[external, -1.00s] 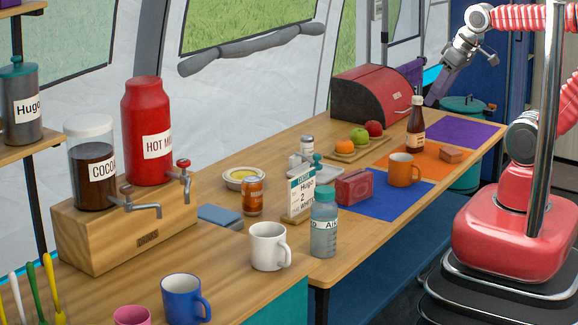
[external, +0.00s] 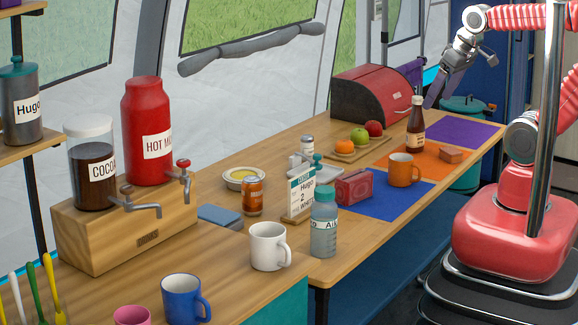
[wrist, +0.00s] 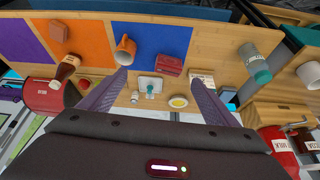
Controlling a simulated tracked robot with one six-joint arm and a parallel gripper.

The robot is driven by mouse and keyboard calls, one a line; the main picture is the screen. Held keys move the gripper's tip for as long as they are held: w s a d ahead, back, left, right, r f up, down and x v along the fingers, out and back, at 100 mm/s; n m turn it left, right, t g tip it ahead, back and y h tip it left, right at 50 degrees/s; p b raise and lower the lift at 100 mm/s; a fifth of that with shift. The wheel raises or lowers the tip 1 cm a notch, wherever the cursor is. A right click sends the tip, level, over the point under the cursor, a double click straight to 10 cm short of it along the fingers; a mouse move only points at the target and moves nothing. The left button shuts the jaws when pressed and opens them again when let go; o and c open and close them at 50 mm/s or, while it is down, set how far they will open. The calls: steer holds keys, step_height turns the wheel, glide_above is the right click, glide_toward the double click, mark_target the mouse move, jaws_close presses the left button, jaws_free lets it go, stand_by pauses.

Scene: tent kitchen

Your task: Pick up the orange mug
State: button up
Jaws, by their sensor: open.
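The orange mug (external: 403,170) stands upright on the table, at the border of the orange mat (external: 440,160) and the blue mat (external: 385,203). My gripper (external: 437,92) is raised above the far end of the table, well apart from the mug. In the wrist view its two fingers (wrist: 160,80) are spread wide with nothing held between them.
A dark sauce bottle (external: 416,128), a brown block (external: 451,155) and a red box (external: 353,187) stand near the mug. A fruit board (external: 345,154) and a red bread bin (external: 372,97) are behind. A bottle (external: 324,225) stands at the front edge. The purple mat (external: 465,132) is clear.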

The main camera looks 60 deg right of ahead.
steer(key=s+d+f+m+g+y, duration=0.15)
steer(key=d+f+m+y, duration=0.25)
steer(key=f+m, duration=0.45)
steer(key=d+f+m+g+y, duration=0.25)
steer(key=f+m, duration=0.35)
steer(key=f, duration=0.6)
steer(key=w+d+f+m+t+h, duration=0.1)
steer(key=w+d+f+m+t, duration=0.2)
steer(key=w+d+m+t, duration=0.7)
steer(key=d+m+t, duration=0.1)
steer(key=m, duration=0.5)
steer(key=shift+d+f+t, duration=0.15)
steer(key=shift+d+t, duration=0.15)
steer(key=shift+d, duration=0.1)
